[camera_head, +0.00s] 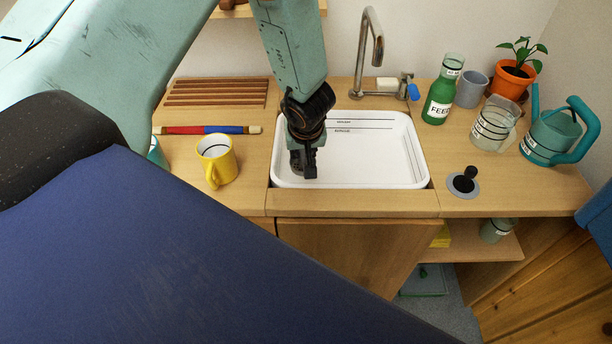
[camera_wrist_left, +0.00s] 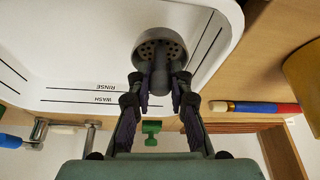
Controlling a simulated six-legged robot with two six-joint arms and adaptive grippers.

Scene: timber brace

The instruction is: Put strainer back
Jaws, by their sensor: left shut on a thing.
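The strainer (camera_wrist_left: 158,45) is a grey, round cup with holes and a stem; it shows in the left wrist view. My left gripper (camera_wrist_left: 160,98) is shut on its stem. In the head view my left gripper (camera_head: 307,168) points down over the left part of the white sink (camera_head: 385,172). The strainer is mostly hidden behind the fingers there. The sink is marked with lines and the words wash and rinse. No drain hole shows; the arm covers part of the basin. My right gripper is not in view.
A yellow mug (camera_head: 222,168), a red-blue rod (camera_head: 205,130) and a slatted rack (camera_head: 215,93) lie left of the sink. The tap (camera_head: 376,50) stands behind it. A black-knobbed grey disc (camera_head: 464,182), green bottle (camera_head: 440,95), jar (camera_head: 492,128) and watering can (camera_head: 550,138) are right.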

